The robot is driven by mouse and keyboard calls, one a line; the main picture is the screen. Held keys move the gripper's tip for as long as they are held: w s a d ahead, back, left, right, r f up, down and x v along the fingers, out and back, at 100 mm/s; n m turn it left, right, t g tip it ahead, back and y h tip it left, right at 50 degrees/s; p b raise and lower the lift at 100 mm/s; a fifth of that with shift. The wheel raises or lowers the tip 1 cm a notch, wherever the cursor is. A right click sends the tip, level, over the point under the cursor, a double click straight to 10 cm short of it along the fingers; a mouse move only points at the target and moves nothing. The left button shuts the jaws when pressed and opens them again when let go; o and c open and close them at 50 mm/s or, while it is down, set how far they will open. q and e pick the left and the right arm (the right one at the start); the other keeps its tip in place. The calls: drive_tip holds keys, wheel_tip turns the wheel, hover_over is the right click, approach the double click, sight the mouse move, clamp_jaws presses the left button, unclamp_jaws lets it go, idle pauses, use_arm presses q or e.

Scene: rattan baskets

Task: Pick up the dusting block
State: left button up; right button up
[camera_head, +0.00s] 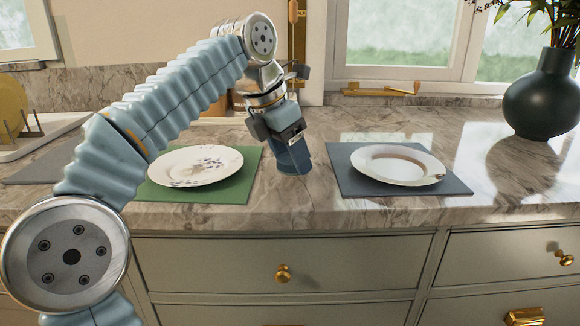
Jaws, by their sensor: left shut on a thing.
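My left arm comes in from the left and reaches over the marble countertop. My left gripper (282,137) points down between the two plates and is shut on a dark blue block (293,160), which I take to be the dusting block. The gripper covers the block's upper part. The block's lower end is at the counter surface, and I cannot tell whether it touches. My right gripper is not in view.
A patterned plate (195,165) lies on a green mat (225,190) left of the block. A white plate (398,165) lies on a grey mat (350,183) to the right. A dark vase (541,95) stands at the far right. Drawers (330,265) are below the counter's front edge.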

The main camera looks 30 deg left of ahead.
use_arm(q)
drive_tip(key=s+d+r, duration=0.5)
drive_tip(key=s+r, duration=0.5)
drive_tip(key=s, duration=0.3)
